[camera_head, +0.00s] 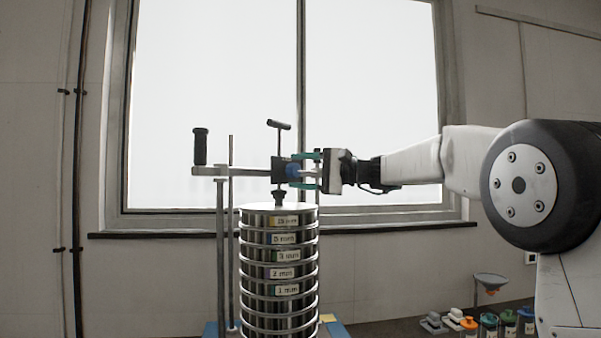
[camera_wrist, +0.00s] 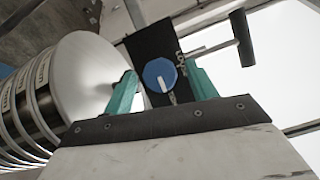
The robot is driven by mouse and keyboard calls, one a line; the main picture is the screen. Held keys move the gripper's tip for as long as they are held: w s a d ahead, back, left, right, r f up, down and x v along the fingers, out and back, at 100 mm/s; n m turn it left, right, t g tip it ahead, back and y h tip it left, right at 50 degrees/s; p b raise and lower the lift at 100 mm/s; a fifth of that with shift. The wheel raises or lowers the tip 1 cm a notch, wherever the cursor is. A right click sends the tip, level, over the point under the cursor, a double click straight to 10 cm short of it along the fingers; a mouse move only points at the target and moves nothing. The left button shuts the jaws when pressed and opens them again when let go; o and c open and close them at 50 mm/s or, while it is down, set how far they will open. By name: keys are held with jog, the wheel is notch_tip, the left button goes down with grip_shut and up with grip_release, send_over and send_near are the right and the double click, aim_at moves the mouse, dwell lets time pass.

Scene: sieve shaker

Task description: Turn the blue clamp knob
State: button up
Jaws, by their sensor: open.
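The blue clamp knob (camera_head: 292,169) sits on the dark clamp block (camera_head: 279,165) above the sieve stack. In the wrist view the knob (camera_wrist: 160,75) is a blue disc with a white mark, on the black block (camera_wrist: 150,48). My gripper (camera_head: 306,170) comes from the right at the knob's height. Its teal fingers are open, one on each side of the knob; in the wrist view the gripper (camera_wrist: 162,92) shows a gap between each finger and the knob. Whether the fingertips reach past the knob's face I cannot tell.
The sieve stack (camera_head: 279,240) stands below, with a T-handled screw (camera_head: 279,140) over its lid. A horizontal arm (camera_head: 230,171) with a black upright handle (camera_head: 200,146) extends left to the posts. Bottles (camera_head: 488,323) and a funnel (camera_head: 491,281) stand at lower right.

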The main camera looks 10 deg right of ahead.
jog(key=v, duration=0.7)
jog(key=shift+s+d, duration=0.15)
jog(key=shift+d, duration=0.1)
jog(key=s+f+n+g+h, duration=0.15)
jog(key=s+f+h, duration=0.35)
jog(key=f, duration=0.5)
jog(key=s+f+g+h, duration=0.2)
jog(key=s+f, duration=0.6)
jog(key=f, duration=0.2)
jog(key=s+d+f+n+h, duration=0.1)
jog(key=s+f, duration=0.4)
jog(key=s, duration=0.5)
jog(key=s+d+f+n+g+h, duration=0.1)
jog(key=s+d+f+n+h, duration=0.1)
jog(key=s, duration=0.9)
jog(key=s+d+f+n+g+h, duration=0.1)
jog(key=s+d+f+n+h, duration=0.1)
jog(key=s+f+h, duration=0.5)
jog(key=s+d, duration=0.1)
jog(key=s, duration=0.3)
jog(key=shift+d+f, duration=0.25)
jog(key=shift+f, duration=0.05)
